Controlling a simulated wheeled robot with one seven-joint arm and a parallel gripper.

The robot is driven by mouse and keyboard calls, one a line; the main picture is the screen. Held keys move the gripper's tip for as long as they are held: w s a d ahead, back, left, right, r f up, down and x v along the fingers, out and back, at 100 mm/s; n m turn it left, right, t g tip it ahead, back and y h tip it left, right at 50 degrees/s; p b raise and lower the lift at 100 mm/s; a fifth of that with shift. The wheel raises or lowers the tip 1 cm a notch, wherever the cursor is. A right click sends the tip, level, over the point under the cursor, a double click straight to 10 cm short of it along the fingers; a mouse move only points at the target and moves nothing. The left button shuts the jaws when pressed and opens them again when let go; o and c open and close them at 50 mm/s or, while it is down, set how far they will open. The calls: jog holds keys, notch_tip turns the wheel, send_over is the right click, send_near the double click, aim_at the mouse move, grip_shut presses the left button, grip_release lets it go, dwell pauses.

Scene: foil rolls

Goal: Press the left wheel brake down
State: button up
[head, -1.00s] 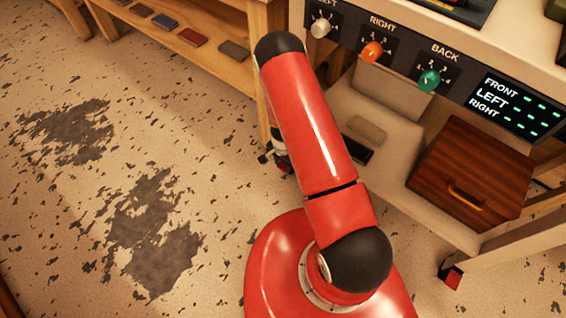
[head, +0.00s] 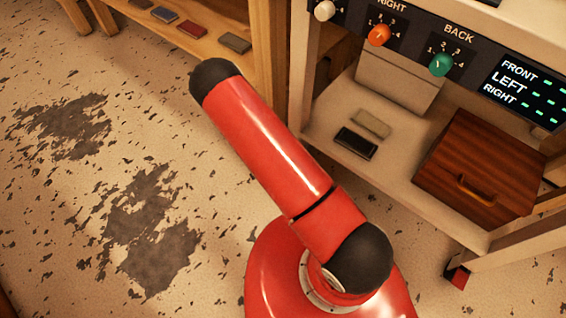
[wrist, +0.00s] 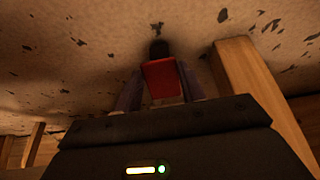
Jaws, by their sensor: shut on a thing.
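In the wrist view a red brake pedal (wrist: 162,80) sits between the two fingers of my gripper (wrist: 160,88). The fingers are shut on it, one on each side. A dark round part, perhaps the wheel, shows just beyond the pedal. I cannot tell how far the pedal is tilted. In the head view my red arm hides the gripper and the foot of the cart's left leg (head: 299,80). Another red brake pedal (head: 460,279) shows at the foot of the cart's near right leg.
The cart's lower shelf (head: 400,180) holds a brown drawer box (head: 478,168), a black block (head: 356,143) and a tan block (head: 371,123). A wooden shelf unit (head: 262,60) stands close left of the cart. In the wrist view a wooden post (wrist: 250,80) rises right of my gripper. The floor at left is clear.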

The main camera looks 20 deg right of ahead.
jog(key=shift+f, duration=0.1)
dwell(0.4)
jog(key=o, duration=1)
jog(key=p+v, duration=0.1)
jog(key=v, duration=0.6)
jog(key=shift+s+a+r, duration=0.15)
jog(key=shift+a+r, duration=0.05)
jog(key=shift+r, duration=0.15)
